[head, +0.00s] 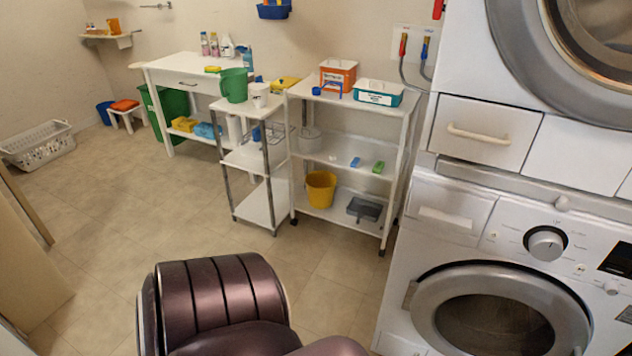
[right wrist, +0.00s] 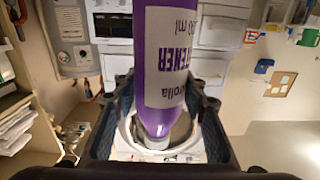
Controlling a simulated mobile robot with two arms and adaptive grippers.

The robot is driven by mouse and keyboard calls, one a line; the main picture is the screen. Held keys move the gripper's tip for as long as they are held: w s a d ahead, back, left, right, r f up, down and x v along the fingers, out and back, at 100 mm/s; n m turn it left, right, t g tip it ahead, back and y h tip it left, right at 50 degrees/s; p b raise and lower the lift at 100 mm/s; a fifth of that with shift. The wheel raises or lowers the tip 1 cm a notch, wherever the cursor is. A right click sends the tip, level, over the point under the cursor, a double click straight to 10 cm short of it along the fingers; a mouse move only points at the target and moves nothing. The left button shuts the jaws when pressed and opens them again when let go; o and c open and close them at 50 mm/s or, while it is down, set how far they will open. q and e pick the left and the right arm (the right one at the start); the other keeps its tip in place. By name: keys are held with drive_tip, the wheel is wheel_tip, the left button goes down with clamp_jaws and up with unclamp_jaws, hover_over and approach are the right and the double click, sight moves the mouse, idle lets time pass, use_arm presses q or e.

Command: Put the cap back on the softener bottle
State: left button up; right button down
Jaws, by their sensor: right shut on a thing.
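The softener bottle (right wrist: 160,65) is purple with a white label, and it fills the upper middle of the right wrist view. Its label letters appear upside down, and its top edge is cut off. My right gripper (right wrist: 158,88) is shut on the bottle, with one dark finger on each side. A pale grey-white part (right wrist: 157,142) shows at the bottle's narrow lower end; I cannot tell whether it is a bare neck or a cap. I cannot make out a separate cap in either view. Neither gripper shows in the head view.
A white shelf rack (head: 340,162) holds an orange box (head: 338,72) and a teal box (head: 379,94). A smaller shelf stand (head: 249,158) is beside it. A washing machine (head: 500,270) stands at right. The tiled floor (head: 150,225) at left is largely clear.

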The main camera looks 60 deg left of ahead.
drive_tip(key=s+d+m+t+h, duration=0.2)
drive_tip(key=s+d+m+h, duration=0.1)
drive_tip(key=d, duration=0.4)
drive_tip(key=s+d+m+t+h, duration=0.2)
drive_tip(key=s+d+m+h, duration=0.1)
drive_tip(key=d+h, duration=0.3)
drive_tip(key=shift+d+f+m+h, duration=0.45)
drive_tip(key=shift+m+h, duration=0.45)
drive_tip(key=shift+h, duration=0.3)
